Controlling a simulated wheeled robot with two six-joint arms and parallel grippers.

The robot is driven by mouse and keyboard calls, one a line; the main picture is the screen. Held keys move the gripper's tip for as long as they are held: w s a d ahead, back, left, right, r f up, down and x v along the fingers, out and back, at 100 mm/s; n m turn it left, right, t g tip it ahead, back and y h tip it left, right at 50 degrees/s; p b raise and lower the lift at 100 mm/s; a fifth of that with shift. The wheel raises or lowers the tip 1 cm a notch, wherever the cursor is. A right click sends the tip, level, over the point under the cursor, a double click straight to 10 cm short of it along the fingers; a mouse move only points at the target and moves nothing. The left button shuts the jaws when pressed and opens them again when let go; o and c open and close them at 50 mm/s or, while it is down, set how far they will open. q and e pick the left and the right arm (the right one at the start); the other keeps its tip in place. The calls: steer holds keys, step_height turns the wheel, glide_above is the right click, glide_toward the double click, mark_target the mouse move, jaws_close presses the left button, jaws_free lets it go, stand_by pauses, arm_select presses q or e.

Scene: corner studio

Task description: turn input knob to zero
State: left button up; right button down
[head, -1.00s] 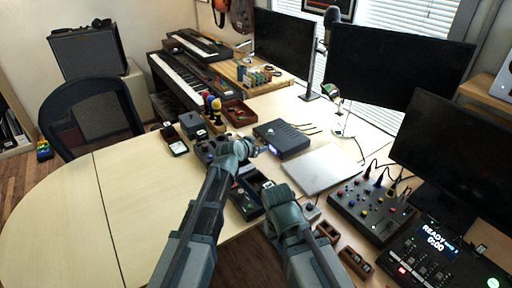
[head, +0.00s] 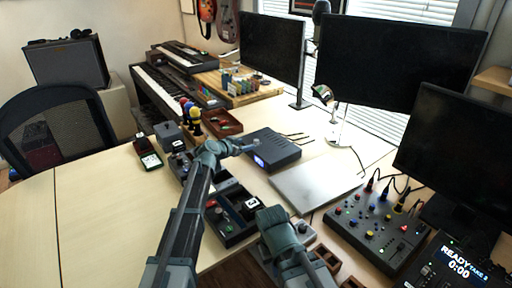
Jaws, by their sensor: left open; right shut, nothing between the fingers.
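A dark interface box (head: 273,150) with a lit blue display on its front stands on the desk. Its input knob is too small to tell apart, and part of the front is hidden by my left gripper. My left gripper (head: 250,147) is open, with its fingertips at the left part of the box's front; I cannot tell whether they touch it. My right gripper (head: 280,222) is shut and empty, lower in the picture, over the desk's front edge beside a dark tray. Its fingertips are mostly hidden by its own wrist.
A closed silver laptop (head: 315,182) lies right of the box. A mixer with knobs (head: 375,226) is farther right. A dark compartment tray (head: 229,218) lies between my arms. A wooden tray (head: 222,123) and colourful figures (head: 191,116) stand behind.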

mark_target(255, 142)
arm_select(q)
steer(key=shift+w, duration=0.1)
steer(key=shift+w+d, duration=0.1)
steer(key=b+x, duration=0.2)
steer(key=x, duration=0.4)
steer(key=shift+w+b, duration=0.1)
steer(key=shift+b, duration=0.2)
steer(key=shift+w+d+r, duration=0.1)
steer(key=shift+w+d, duration=0.05)
steer(key=shift+d, duration=0.05)
steer(key=shift+w+d+f, duration=0.2)
steer(key=shift+w+f, duration=0.2)
steer(key=shift+f, duration=0.1)
steer(key=shift+s+r, duration=0.1)
steer(key=shift+r, duration=0.05)
steer(key=shift+c, duration=0.7)
steer(key=shift+a, duration=0.1)
jaws_close()
